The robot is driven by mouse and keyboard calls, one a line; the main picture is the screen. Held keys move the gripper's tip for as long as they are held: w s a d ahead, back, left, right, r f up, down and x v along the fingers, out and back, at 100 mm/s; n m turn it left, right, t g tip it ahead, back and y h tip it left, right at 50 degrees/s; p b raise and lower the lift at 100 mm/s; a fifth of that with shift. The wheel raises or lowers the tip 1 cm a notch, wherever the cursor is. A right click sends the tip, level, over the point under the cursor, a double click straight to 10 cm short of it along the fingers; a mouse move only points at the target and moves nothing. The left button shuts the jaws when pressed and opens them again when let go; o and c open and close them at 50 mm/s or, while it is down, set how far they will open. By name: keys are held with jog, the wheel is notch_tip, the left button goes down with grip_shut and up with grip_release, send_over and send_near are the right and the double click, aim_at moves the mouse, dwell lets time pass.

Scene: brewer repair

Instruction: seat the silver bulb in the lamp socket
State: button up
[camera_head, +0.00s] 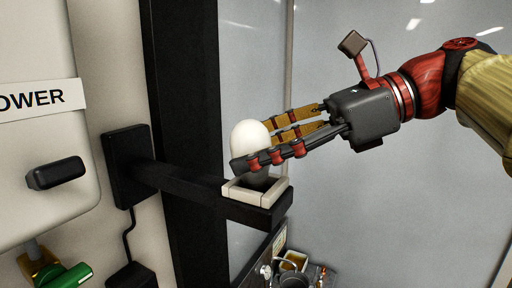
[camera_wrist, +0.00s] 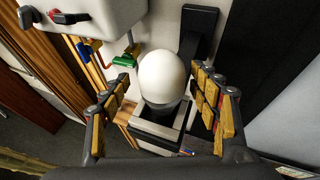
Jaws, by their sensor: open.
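The bulb (camera_head: 249,137), an off-white dome with a darker lower part, stands upright within the square, pale-rimmed lamp socket (camera_head: 238,192) at the end of a black bracket arm. The bulb also shows in the wrist view (camera_wrist: 162,77), above the socket's rim (camera_wrist: 150,131). My gripper (camera_head: 254,147) is open, with its fingers on either side of the bulb. In the wrist view, gaps show between the bulb and the fingers on both sides. The near finger hides part of the bulb's lower end in the head view, so I cannot tell how deep it sits.
The black bracket arm (camera_head: 185,180) runs from a wall plate (camera_head: 126,165). A pale tank labelled "OWER" (camera_head: 45,120) with a black handle (camera_head: 55,173) and a green valve handle (camera_head: 66,277) is on the left. A black post (camera_head: 190,80) rises behind. Small containers (camera_head: 295,260) lie below.

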jog(key=w+d+r+n+t, duration=0.1)
jog(key=w+d+n+t, duration=0.2)
jog(key=d, duration=0.5)
jog(key=w+d+f+n+t+h+b, duration=0.1)
jog(key=w+d+f+n+h+b, duration=0.15)
jog(key=f, duration=0.75)
jog(key=w+d+f+n+t+h+b, duration=0.1)
jog(key=w+d+f+h, duration=0.25)
jog(key=f, duration=0.75)
jog(key=s+d+f+n+h+b, duration=0.2)
jog(key=f+b, duration=0.7)
jog(key=f, duration=0.8)
jog(key=s+d+f+n+h+b, duration=0.3)
jog(key=s+f+b, duration=0.5)
jog(key=f, duration=0.9)
jog(key=s+d+f+n+h+b, duration=0.2)
jog(key=s+f+n+b, duration=0.4)
jog(key=f, duration=1.1)
jog(key=d+b, duration=0.1)
jog(key=b, duration=0.2)
jog(key=shift+s+d+f+n+b, duration=0.15)
jog(key=shift+s+d+n+b, duration=0.1)
jog(key=shift+d+n+b, duration=0.15)
jog(key=shift+c, duration=0.7)
